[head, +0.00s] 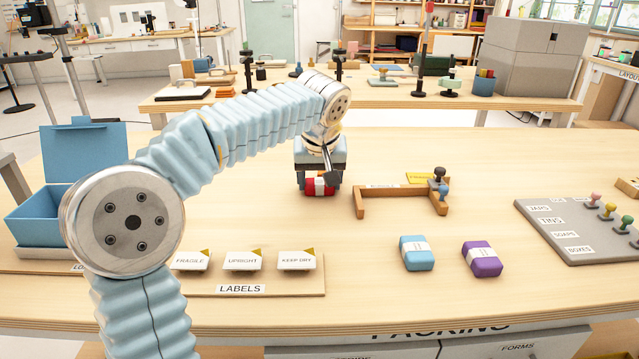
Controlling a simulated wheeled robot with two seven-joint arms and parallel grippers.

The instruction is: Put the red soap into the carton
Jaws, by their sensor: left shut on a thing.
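The red soap (314,189) has a white band and is at the middle of the packing table. My left gripper (322,180) points down over it and is shut on it. I cannot tell whether the soap touches the table or is just above it. A blue carton (36,214) with its lid (85,150) standing open is at the far left, partly hidden behind my left arm. Its inside is mostly hidden. My right gripper is not in view.
A blue soap (416,253) and a purple soap (482,259) lie at the front right. A wooden frame (362,204) with stamps stands right of my gripper. A labels board (300,285) is at the front, and a grey stamp board (570,245) at the right.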

